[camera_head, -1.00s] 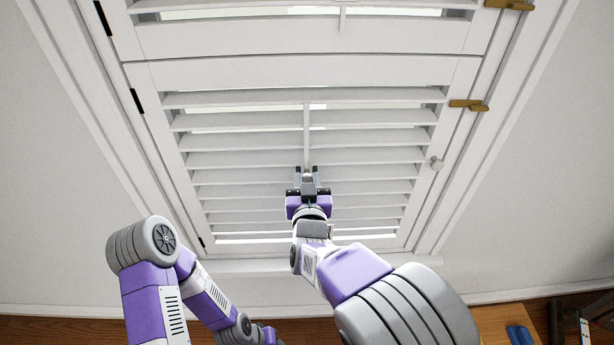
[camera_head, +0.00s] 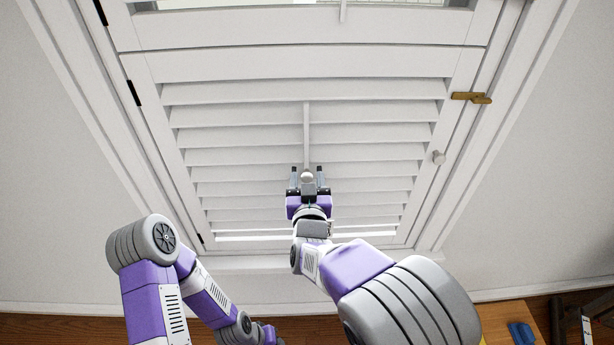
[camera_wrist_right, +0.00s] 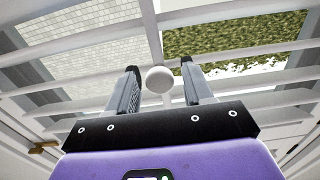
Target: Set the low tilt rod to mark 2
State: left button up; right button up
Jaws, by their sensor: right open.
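The low tilt rod (camera_head: 307,125) is a thin white vertical bar on the lower shutter panel. A pale round knob is at its lower end and shows in the wrist view (camera_wrist_right: 158,80). My right gripper (camera_head: 307,176) is open, with one finger on each side of the knob. In the wrist view the open fingers (camera_wrist_right: 160,88) stand apart from it with small gaps. The lower panel's slats (camera_head: 240,157) look nearly closed from the head. No mark scale shows beside the rod. My left arm runs down at the lower left; its fingers are out of sight.
A brass latch (camera_head: 471,97) and a small round knob (camera_head: 438,157) are on the right side of the shutter frame. Black hinges (camera_head: 134,93) are on the left. A wooden surface with a blue object (camera_head: 521,333) is at the lower right.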

jog(key=s+p, duration=0.1)
jog(key=s, duration=0.6)
jog(key=shift+s+d, duration=0.15)
jog(key=shift+s, duration=0.15)
jog(key=shift+f, duration=0.1)
jog(key=s+d+f+g, duration=0.1)
jog(key=d+f+g, duration=0.3)
jog(key=f, duration=0.9)
jog(key=s+d+f+g, duration=0.1)
jog(key=d+f+g, duration=0.35)
jog(key=f, duration=0.75)
jog(key=s+f+m+g+y, duration=0.3)
jog(key=s+f+g, duration=0.6)
jog(key=s+f, duration=0.6)
jog(key=shift+s+d+y, duration=0.3)
jog(key=shift+s+d, duration=0.05)
jog(key=shift+s, duration=0.55)
